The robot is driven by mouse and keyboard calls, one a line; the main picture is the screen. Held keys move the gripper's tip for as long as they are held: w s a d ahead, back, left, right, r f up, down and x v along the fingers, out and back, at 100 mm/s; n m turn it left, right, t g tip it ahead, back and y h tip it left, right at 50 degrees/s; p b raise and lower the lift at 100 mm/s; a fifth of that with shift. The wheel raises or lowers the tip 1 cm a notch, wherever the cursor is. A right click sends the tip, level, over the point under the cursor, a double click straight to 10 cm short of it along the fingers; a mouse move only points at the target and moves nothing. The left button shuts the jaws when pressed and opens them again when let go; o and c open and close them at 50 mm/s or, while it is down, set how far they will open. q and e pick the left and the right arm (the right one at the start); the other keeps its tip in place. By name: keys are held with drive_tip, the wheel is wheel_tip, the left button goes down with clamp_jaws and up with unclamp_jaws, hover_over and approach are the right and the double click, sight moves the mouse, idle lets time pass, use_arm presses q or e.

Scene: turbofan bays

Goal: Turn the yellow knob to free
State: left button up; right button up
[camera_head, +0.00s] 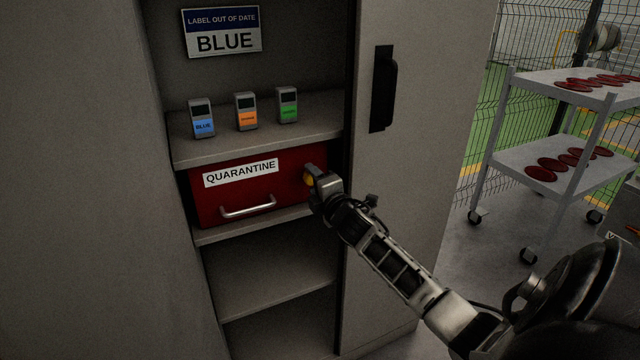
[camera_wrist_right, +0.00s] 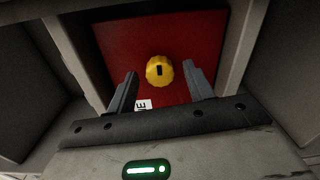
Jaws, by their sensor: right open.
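The yellow knob (camera_wrist_right: 160,71) sits on the red face of the quarantine drawer (camera_wrist_right: 122,40), with a dark slot mark on it. In the head view only a bit of the knob (camera_head: 308,179) shows, at the right end of the drawer (camera_head: 290,190); my gripper hides the rest. My right gripper (camera_head: 313,183) is at the knob. In the right wrist view, its open fingers (camera_wrist_right: 160,88) stand on either side of and just short of the knob, with gaps on both sides. Whether the knob is at free cannot be read. My left gripper is not in view.
The drawer has a metal handle (camera_head: 248,207) and a QUARANTINE label (camera_head: 240,172). Three small devices (camera_head: 246,111) stand on the shelf above. The cabinet door (camera_head: 420,120) stands right of the shelves. A trolley with red discs (camera_head: 510,160) is farther right. The shelf below (camera_head: 270,275) is empty.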

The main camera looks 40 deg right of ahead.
drive_tip(key=v, duration=1.5)
drive_tip(key=shift+s, duration=0.45)
drive_tip(key=shift+a, duration=0.1)
drive_tip(key=s+a+f+m+g+y, duration=0.2)
drive_tip(key=s+a+f+m+y, duration=0.1)
drive_tip(key=a, duration=0.7)
drive_tip(key=s+a+f+m+g+y, duration=0.2)
drive_tip(key=a+f+m, duration=0.4)
drive_tip(key=a, duration=0.4)
drive_tip(key=s+a+f+m+g+y, duration=0.2)
drive_tip(key=s+a+f+m+y, duration=0.2)
drive_tip(key=a, duration=0.5)
wheel_tip(320, 180, down, 3)
drive_tip(key=s, duration=0.2)
drive_tip(key=shift+s+a+m, duration=0.3)
drive_tip(key=shift+a+m, duration=0.1)
